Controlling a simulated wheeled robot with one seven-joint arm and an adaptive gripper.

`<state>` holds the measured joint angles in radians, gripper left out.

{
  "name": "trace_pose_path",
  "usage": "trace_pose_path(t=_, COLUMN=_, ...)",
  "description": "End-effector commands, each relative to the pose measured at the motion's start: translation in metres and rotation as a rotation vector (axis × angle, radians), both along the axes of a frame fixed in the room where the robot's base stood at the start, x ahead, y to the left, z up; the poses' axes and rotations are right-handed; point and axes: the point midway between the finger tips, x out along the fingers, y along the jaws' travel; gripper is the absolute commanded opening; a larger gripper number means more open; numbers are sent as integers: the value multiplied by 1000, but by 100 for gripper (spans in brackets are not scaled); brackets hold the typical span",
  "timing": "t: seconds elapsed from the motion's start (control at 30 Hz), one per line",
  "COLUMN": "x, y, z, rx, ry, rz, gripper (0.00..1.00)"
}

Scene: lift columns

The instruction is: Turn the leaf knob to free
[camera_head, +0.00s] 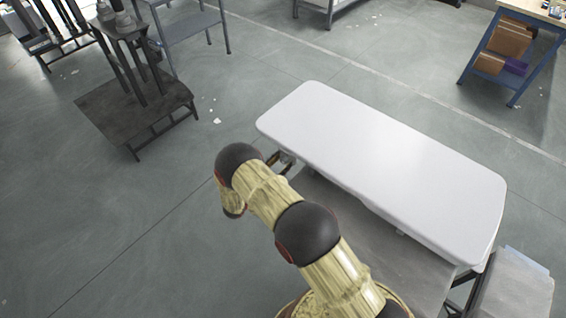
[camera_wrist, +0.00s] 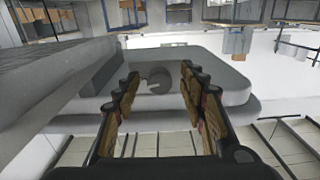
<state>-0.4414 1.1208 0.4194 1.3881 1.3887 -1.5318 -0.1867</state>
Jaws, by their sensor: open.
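A round grey knob (camera_wrist: 159,77) shows in the wrist view between the fingers of my gripper (camera_wrist: 160,73), beyond the fingertips. A small pale detail sits at its lower left; I cannot read its setting. The fingers are open, one on each side of the knob, and I see no contact. The knob is on a pale grey rounded panel (camera_wrist: 222,88). In the head view my gripper (camera_head: 281,160) is at the near left edge of a long white tabletop (camera_head: 385,160), partly hidden by my arm. The knob is not visible there.
A grey lower surface (camera_head: 405,262) lies under the tabletop's near side. A blue-framed shelf with boxes (camera_head: 505,45) is at the upper right. The floor at the left is mostly clear.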

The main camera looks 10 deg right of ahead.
Motion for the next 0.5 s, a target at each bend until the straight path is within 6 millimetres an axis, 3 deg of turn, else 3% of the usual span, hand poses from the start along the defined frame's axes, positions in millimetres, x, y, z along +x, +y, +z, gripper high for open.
trace_pose_path(t=0.43, x=7, y=-11, z=0, rx=-1, ry=1, rz=1, gripper=42)
trace_pose_path(t=0.5, x=7, y=-11, z=0, rx=-1, ry=1, rz=1, gripper=38)
